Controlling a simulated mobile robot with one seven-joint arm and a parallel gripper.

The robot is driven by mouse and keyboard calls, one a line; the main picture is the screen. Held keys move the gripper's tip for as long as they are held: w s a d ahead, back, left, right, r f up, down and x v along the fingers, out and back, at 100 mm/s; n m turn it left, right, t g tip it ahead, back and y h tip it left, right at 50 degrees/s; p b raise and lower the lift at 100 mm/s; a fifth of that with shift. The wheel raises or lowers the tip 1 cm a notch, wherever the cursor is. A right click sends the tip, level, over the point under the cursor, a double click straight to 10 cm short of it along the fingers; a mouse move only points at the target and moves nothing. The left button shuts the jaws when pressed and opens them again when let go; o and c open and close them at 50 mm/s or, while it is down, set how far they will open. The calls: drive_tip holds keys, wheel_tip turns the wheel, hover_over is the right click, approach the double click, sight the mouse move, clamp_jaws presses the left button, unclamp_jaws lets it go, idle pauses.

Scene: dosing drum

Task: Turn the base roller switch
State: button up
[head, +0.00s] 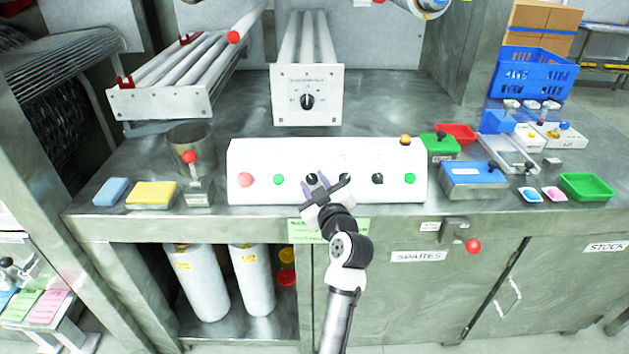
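A long white control box (240,152) stands at the front of the steel bench. Its sloped face carries a pink button, green buttons and black rotary knobs; its labels are too small to read, so I cannot tell which is the base roller switch. My gripper (317,184) is in front of the box, with its two purple-tinted fingers apart, pointing at a left-middle black knob (312,177). I cannot tell whether they touch it. A further black knob (377,179) is to the right.
A white roller unit (283,107) with a black dial (307,101) stands behind the box. A metal cup (190,138) and sponges (152,194) are left. A blue-topped box (474,173) and green tray (586,186) are right. A red-knobbed latch (472,245) juts from the bench front.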

drive_tip(key=shift+w, duration=0.15)
drive_tip(key=shift+c, duration=0.4)
clamp_jaws()
